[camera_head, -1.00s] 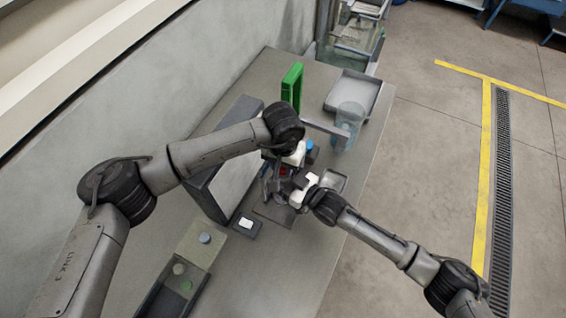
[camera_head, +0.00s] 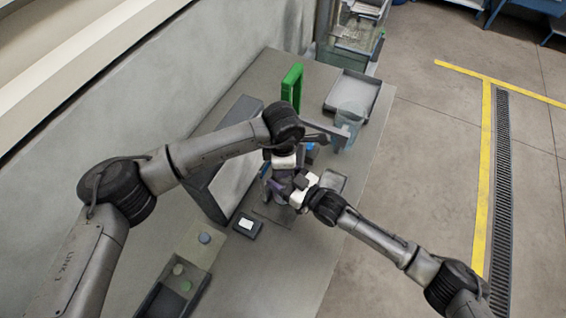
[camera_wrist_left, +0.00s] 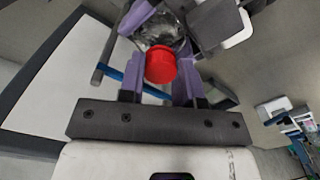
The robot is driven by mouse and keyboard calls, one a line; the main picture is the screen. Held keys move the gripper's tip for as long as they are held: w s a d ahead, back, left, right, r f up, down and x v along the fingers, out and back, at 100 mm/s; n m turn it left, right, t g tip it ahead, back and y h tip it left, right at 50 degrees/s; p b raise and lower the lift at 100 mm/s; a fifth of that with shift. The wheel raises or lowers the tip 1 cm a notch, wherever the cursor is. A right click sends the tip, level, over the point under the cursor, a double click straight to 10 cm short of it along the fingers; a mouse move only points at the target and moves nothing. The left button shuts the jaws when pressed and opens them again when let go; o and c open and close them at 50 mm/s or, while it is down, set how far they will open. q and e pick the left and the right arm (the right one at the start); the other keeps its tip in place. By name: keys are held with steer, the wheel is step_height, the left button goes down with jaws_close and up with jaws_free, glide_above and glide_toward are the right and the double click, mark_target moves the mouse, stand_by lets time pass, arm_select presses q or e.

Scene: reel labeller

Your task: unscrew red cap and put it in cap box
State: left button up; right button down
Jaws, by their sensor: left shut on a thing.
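The red cap (camera_wrist_left: 161,65) shows in the left wrist view between the two purple fingers of my left gripper (camera_wrist_left: 158,84), which is shut on it. A clear rounded container (camera_wrist_left: 162,27) is just beyond the cap; I cannot tell whether the two are still joined. In the head view my left gripper (camera_head: 274,182) points down over the bench, and the cap is hidden there. My right gripper (camera_head: 290,188) is close beside it, its dark fingers near the container; whether it grips the container is unclear.
An open-topped box (camera_head: 160,298) with blue and green round pieces near it is at the lower left. A small black device (camera_head: 247,226) lies on the bench. A green frame (camera_head: 292,85), a grey tray (camera_head: 352,92) and a clear jug (camera_head: 348,122) stand behind. The bench front is clear.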

arm_select(q)
steer(key=n, duration=3)
steer(key=shift+r, duration=0.1)
steer(key=shift+r, duration=0.3)
